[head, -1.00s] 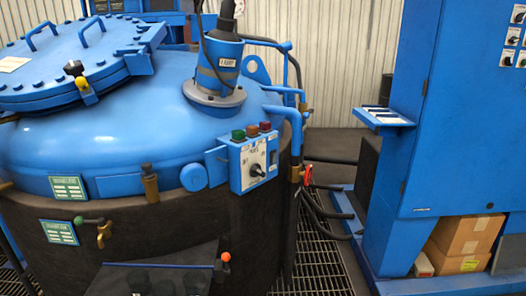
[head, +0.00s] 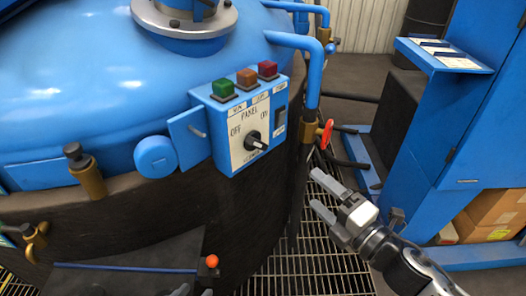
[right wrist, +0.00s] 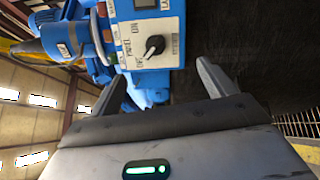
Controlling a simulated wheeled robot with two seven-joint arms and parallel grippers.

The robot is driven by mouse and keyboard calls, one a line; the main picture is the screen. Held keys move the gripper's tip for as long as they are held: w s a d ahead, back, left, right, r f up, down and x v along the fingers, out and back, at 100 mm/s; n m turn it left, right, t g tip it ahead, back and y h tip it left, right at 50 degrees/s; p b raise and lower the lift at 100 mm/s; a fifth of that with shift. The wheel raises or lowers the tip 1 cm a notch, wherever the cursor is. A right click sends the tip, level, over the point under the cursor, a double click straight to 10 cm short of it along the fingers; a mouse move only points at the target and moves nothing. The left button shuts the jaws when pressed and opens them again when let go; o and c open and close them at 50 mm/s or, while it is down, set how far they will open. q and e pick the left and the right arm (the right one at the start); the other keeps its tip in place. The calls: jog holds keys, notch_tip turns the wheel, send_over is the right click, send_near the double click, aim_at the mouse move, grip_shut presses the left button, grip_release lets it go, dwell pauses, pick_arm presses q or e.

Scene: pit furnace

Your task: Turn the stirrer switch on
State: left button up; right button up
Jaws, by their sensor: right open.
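The blue control box (head: 240,122) is on the side of the blue vessel. Its white face reads PANEL, OFF at left and ON at right. A black rotary knob (head: 254,141) sits on this face, its grip slanting toward the lower right; smaller lettering is unreadable. In the right wrist view, the knob (right wrist: 155,46) shows beyond the fingertips, with a gap. My right gripper (head: 314,188) is open and empty, to the right of and below the box. My left gripper is not in view.
Green (head: 223,88), brown and red buttons top the box. A blue pipe and red-handled valve (head: 327,134) stand just right of it, near my right gripper. A blue cabinet (head: 480,130) stands farther right. Grating floor (head: 315,255) lies below.

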aim_at(261, 146)
jog(key=w+a+n+y, duration=0.1)
jog(key=w+a+n, duration=0.2)
jog(key=w, duration=0.1)
jog(key=w+a+r+n+g+p, duration=0.1)
jog(key=w+a+n, duration=0.2)
jog(key=w+a, duration=0.1)
jog(key=w+a+n+g+y, duration=0.1)
jog(key=w+a+n, duration=0.2)
jog(key=w+a, duration=0.1)
jog(key=shift+w+a+r+y, duration=0.2)
jog(key=shift+w+r+y, duration=0.1)
jog(key=shift+w+r, duration=0.05)
jog(key=c, duration=1)
